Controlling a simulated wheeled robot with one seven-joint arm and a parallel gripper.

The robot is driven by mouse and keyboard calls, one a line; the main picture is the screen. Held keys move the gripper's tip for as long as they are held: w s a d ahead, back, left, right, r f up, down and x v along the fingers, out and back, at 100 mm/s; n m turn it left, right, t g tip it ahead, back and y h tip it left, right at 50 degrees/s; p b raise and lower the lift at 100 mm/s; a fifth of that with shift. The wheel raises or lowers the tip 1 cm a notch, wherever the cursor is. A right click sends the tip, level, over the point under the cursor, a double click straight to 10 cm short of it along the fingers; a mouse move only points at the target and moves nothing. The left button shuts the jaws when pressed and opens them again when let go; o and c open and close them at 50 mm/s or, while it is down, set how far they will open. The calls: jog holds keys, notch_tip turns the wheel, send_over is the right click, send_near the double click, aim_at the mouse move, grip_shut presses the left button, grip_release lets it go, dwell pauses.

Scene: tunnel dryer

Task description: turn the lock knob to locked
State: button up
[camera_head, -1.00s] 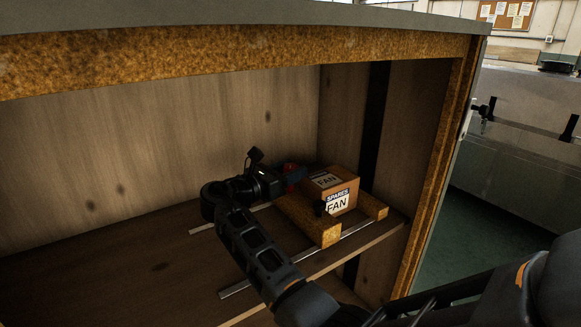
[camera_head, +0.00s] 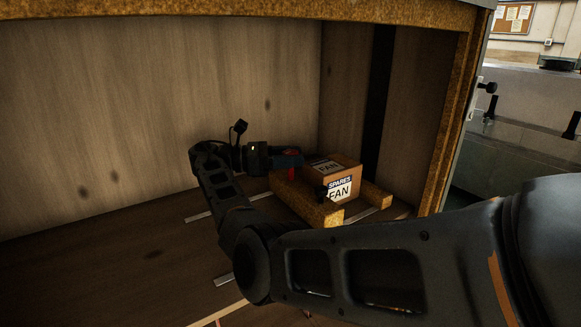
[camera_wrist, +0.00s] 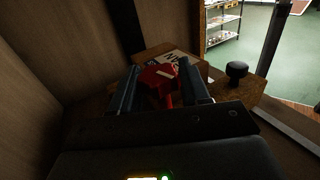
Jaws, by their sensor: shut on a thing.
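The red lock knob (camera_wrist: 160,77) is in the wrist view, between the two fingers of my gripper (camera_wrist: 160,85). A pale line marks its top face, running aslant. The fingers are shut on the knob, one on each side. In the head view my gripper (camera_head: 290,159) reaches in from the left beside the box, and a bit of the red knob (camera_head: 291,174) shows below the fingers. I cannot read any locked or unlocked mark.
A black knob (camera_wrist: 236,70) stands on the slab. Metal rails (camera_head: 199,217) cross the wooden floor. Walls enclose the left and back.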

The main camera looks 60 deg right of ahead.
aim_at(291, 151)
jog(key=shift+f+m+g+y+b, duration=0.3)
jog(key=shift+m+g+y+b, duration=0.4)
jog(key=shift+b, duration=2.25)
jog(key=shift+f+m+g+y+b, duration=0.4)
jog(key=shift+y+b, duration=0.5)
jog(key=shift+b, duration=2.05)
jog(key=m+y+b, duration=0.1)
jog(key=b, duration=0.4)
jog(key=shift+r, duration=0.25)
jog(key=shift+r+m+g+y+b, duration=0.3)
jog(key=shift+y+b, duration=0.2)
jog(key=shift+b, duration=0.9)
jog(key=o, duration=1)
jog(key=shift+r, duration=0.55)
notch_tip(291, 151, up, 3)
jog(key=shift+p, duration=0.7)
jog(key=s+d+r+p, duration=0.2)
jog(key=s+d+r, duration=0.4)
jog(key=s, duration=0.3)
jog(key=shift+s+d+r, duration=0.2)
jog(key=shift+s+r, duration=0.2)
jog(key=shift+r, duration=0.15)
